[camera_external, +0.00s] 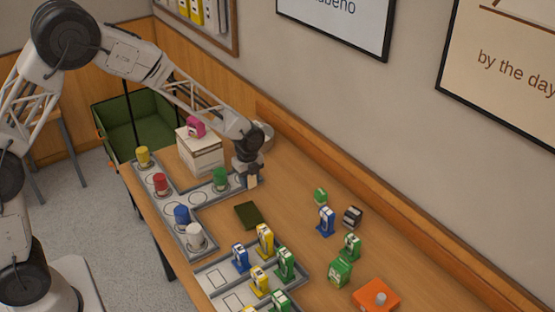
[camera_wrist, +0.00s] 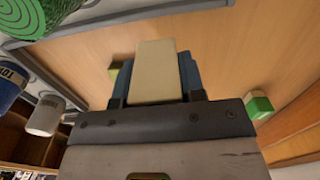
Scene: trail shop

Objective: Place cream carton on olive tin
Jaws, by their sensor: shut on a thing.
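The cream carton (camera_external: 252,182) is a small pale block between the fingers of my gripper (camera_external: 249,174). In the wrist view, the cream carton (camera_wrist: 157,72) stands out past the fingers of my gripper (camera_wrist: 157,88), which are shut on it. I take the flat dark-green block to be the olive tin (camera_external: 249,215). It lies on the bare table, in front of and below my gripper in the outside view, apart from the carton. An olive-green edge, probably the olive tin (camera_wrist: 115,76), shows left of the carton in the wrist view; the rest is hidden.
A grey tray (camera_external: 208,193) with coloured cups stands left of the olive tin. A second grey tray (camera_external: 213,274) in front holds several small cartons. More small cartons and an orange box (camera_external: 376,296) stand to the right. Bare table surrounds the olive tin. A white box (camera_external: 200,152) stands behind.

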